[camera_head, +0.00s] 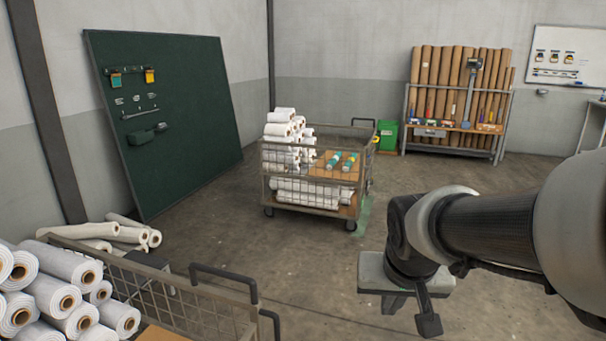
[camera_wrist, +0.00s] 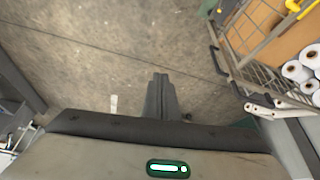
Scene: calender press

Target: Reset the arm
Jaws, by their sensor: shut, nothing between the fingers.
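My arm reaches in from the right of the head view, bent down at the wrist, with my gripper (camera_head: 395,302) hanging over the bare floor. In the wrist view my gripper (camera_wrist: 161,78) shows its two dark fingers close together in the middle, with nothing between them. The gripper touches nothing that I can see. A green light strip glows on its housing.
A mesh cart (camera_head: 313,202) with white rolls stands mid-room. A nearer cart (camera_head: 180,300) and stacked white rolls (camera_head: 68,262) are at lower left. A rack (camera_head: 453,140) of brown rolls stands at the back. Concrete floor (camera_head: 310,255) between is clear.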

